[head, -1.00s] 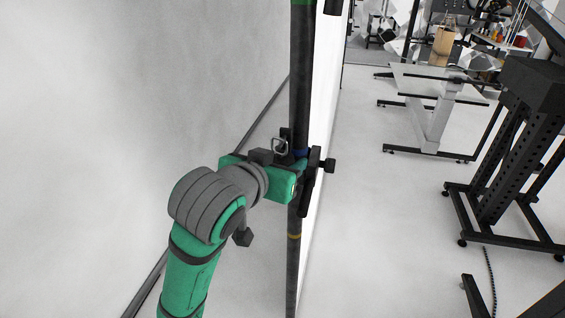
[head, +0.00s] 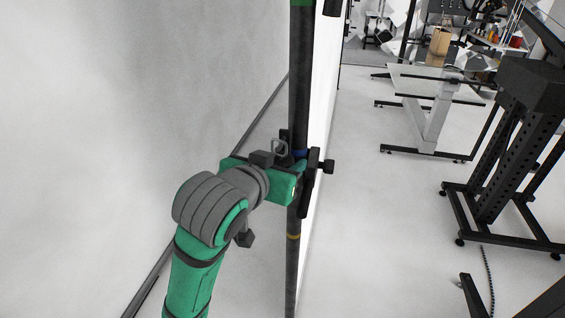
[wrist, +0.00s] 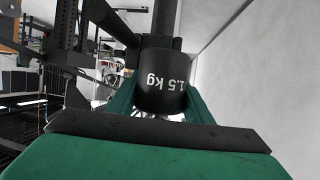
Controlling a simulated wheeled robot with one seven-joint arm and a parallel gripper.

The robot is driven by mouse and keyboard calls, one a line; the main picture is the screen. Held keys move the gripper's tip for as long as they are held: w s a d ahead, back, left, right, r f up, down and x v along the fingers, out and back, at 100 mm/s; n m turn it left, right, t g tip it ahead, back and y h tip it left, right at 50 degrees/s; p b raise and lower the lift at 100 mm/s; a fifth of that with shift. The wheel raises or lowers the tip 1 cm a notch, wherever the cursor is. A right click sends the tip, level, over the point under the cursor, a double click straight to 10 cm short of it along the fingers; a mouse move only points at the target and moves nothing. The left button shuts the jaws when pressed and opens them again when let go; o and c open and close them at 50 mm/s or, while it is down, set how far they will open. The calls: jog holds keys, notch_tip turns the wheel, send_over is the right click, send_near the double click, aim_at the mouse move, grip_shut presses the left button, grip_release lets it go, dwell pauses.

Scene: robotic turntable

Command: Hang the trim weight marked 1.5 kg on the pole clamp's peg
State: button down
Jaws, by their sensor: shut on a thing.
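The trim weight (wrist: 162,88) is a dark cylinder in the wrist view, its "1.5 kg" marking upside down. It is between the green fingers of my gripper (wrist: 158,104), which is shut on it. In the head view my gripper (head: 280,182) is at the pole, mostly hiding the weight. A grey metal loop (head: 279,147) stands up just above the gripper. The dark upright pole (head: 299,85) has a blue band right beside the gripper. The black pole clamp, with a side knob (head: 328,166), is on the pole at this height. I cannot make out its peg, or whether the weight touches it.
A pale wall or panel is close behind the pole and to its left. A black perforated stand (head: 497,165) is at the right. A light-topped table (head: 430,82) is farther back. The floor between pole and stand is clear.

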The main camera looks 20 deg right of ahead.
jog(key=shift+w+d+f, duration=0.15)
jog(key=shift+w+d, duration=0.05)
jog(key=shift+d, duration=0.1)
jog(key=c, duration=0.8)
grip_release()
jog(key=shift+f, duration=0.1)
jog(key=shift+a, duration=0.1)
jog(key=v, duration=1.1)
jog(key=shift+a, duration=0.5)
